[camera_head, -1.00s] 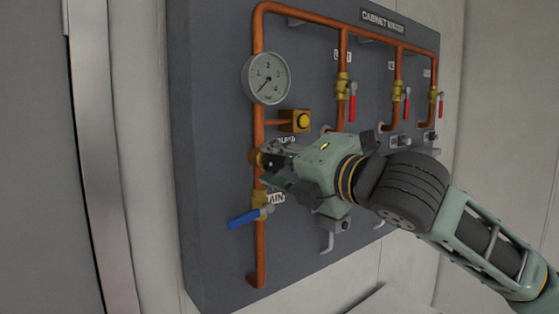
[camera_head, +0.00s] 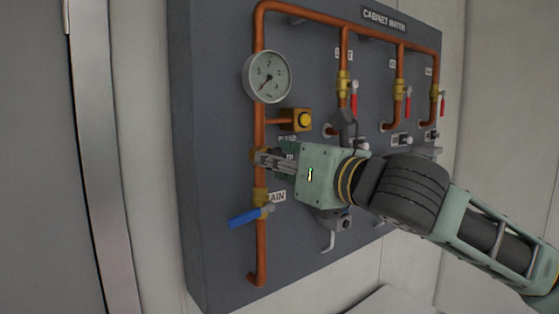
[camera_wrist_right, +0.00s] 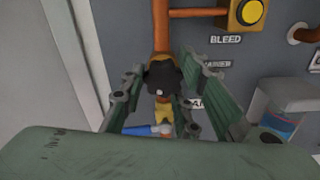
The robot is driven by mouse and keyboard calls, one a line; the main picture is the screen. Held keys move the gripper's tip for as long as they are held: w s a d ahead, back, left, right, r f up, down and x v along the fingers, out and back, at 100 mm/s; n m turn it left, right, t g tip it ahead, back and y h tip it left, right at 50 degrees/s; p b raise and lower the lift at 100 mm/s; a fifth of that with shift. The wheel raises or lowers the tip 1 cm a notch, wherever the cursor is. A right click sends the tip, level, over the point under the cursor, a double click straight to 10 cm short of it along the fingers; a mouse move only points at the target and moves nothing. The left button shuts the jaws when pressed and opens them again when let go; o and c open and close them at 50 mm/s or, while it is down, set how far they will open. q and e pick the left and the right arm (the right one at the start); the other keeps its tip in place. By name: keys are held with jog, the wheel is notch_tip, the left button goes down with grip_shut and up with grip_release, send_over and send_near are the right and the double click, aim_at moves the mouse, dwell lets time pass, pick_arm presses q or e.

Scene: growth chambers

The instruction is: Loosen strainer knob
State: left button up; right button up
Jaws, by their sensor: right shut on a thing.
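The strainer knob (camera_wrist_right: 163,78) is black and lobed, on the copper pipe in the right wrist view. My right gripper (camera_wrist_right: 163,90) has its fingers on either side of the knob and is shut on it. In the head view my right gripper (camera_head: 268,160) reaches in from the right to the brass strainer body (camera_head: 254,156). The fingers hide most of the knob there. My left gripper is in neither view.
A blue lever valve (camera_head: 245,217) is just below the strainer on the same pipe. A yellow bleed button (camera_head: 304,120) and a pressure gauge (camera_head: 267,76) are above. Red-handled valves (camera_head: 354,104) are to the right on the grey panel (camera_head: 215,100).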

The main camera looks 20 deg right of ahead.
jog(key=shift+r+n, duration=0.15)
jog(key=shift+n, duration=1)
jog(key=shift+r+n, duration=0.1)
jog(key=shift+n, duration=1.05)
jog(key=shift+f, duration=0.1)
jog(key=o, duration=0.8)
jog(key=shift+c, duration=0.2)
jog(key=o, duration=0.3)
jog(key=shift+a+f, duration=0.15)
jog(key=shift+a, duration=0.05)
jog(key=v, duration=1.2)
